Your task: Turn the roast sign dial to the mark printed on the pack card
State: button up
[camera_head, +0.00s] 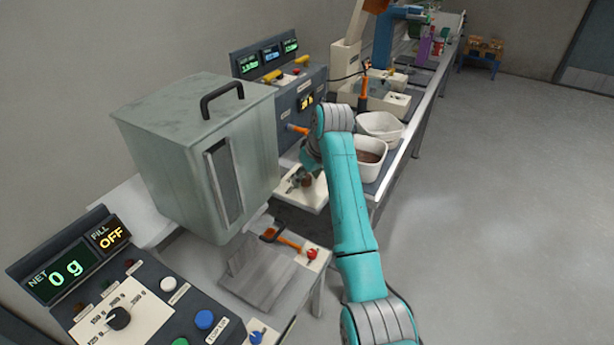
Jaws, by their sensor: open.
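I cannot make out a roast sign dial or a pack card for certain in this view. A black dial (118,318) with gram marks around it sits on the near left panel, but its marks are weights. My gripper (298,181) shows small and partly hidden beyond my teal arm, low over a pale plate beside the middle console. It is open, and I cannot see anything held in it. A small brown thing (307,181) shows close to it, and I cannot tell whether they touch.
A big grey-green hopper (200,150) with a black handle stands at left. The near panel's displays (67,272) read 0 g and OFF. A dark console (285,80) stands behind. White tubs (370,155) line the bench at right. The floor (490,200) at right is clear.

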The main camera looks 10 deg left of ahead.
grip_shut()
jog(key=shift+m, duration=0.4)
jog(key=m, duration=0.2)
jog(key=m+t+h, duration=0.1)
jog(key=m, duration=0.1)
jog(key=shift+s+a+m+h, duration=0.1)
jog(key=shift+a+m+h, duration=0.05)
jog(key=shift+m+h, duration=0.2)
jog(key=m+h, duration=0.1)
jog(key=m, duration=0.2)
jog(key=m+h, duration=0.1)
jog(key=m, duration=0.2)
jog(key=shift+a+t, duration=0.1)
jog(key=shift+t, duration=0.2)
jog(key=shift+m+h, duration=0.25)
grip_release()
